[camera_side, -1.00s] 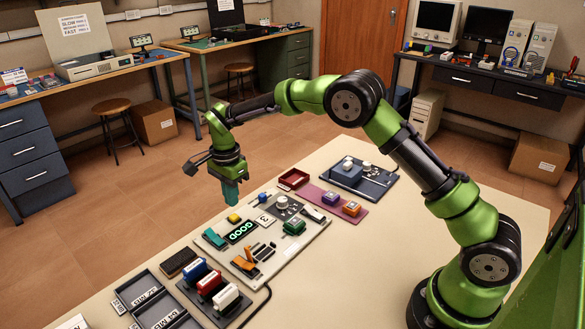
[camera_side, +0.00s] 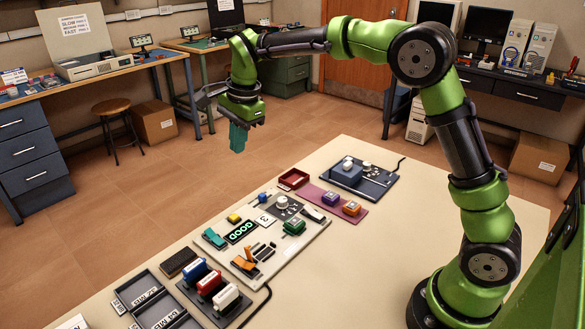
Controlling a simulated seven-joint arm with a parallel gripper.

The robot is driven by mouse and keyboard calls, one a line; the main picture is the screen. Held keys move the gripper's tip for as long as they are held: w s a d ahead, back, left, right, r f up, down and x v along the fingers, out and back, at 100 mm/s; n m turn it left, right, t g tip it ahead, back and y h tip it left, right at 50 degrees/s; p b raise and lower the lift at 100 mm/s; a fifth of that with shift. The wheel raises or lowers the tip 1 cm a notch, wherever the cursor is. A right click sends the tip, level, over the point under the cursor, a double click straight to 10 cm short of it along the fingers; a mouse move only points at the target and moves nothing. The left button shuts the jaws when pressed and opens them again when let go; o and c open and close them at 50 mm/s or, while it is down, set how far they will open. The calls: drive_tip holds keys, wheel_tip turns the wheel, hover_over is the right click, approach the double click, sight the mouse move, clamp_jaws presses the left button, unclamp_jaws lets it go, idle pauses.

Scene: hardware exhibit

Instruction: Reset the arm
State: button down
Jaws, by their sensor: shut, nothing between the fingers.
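My green arm is raised over the table, with its elbow high at the top of the view. My gripper (camera_side: 238,137), with teal fingers, points down and hangs in the air well above the far edge of the table. It is shut with nothing between its fingers and touches nothing. Below it on the table lies a pale control board (camera_side: 315,231) with a dial, a green "GOOD" display (camera_side: 240,232), a teal part (camera_side: 214,238) and a green block (camera_side: 294,227).
The cream table (camera_side: 400,240) is bare at right of centre. A blue device (camera_side: 347,171) on a dark plate, a red tray (camera_side: 293,179), a mauve mat (camera_side: 335,211) and blue, red and white blocks on a dark rack (camera_side: 241,312) stand around the board. Workbenches are farther back.

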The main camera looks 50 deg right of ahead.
drive_tip(key=s+d+r+n+t+y, duration=0.1)
drive_tip(key=s+r+n+t, duration=0.1)
drive_tip(key=s+r, duration=0.45)
drive_tip(key=s+d+r+n+t, duration=0.1)
drive_tip(key=s+r+n, duration=0.25)
drive_tip(key=s, duration=0.55)
drive_tip(key=s+f+n+t, duration=0.2)
drive_tip(key=s+f+n, duration=0.5)
drive_tip(key=s, duration=0.5)
drive_tip(key=shift+f+n, duration=0.15)
drive_tip(key=shift+n, duration=0.7)
drive_tip(key=shift+a, duration=0.1)
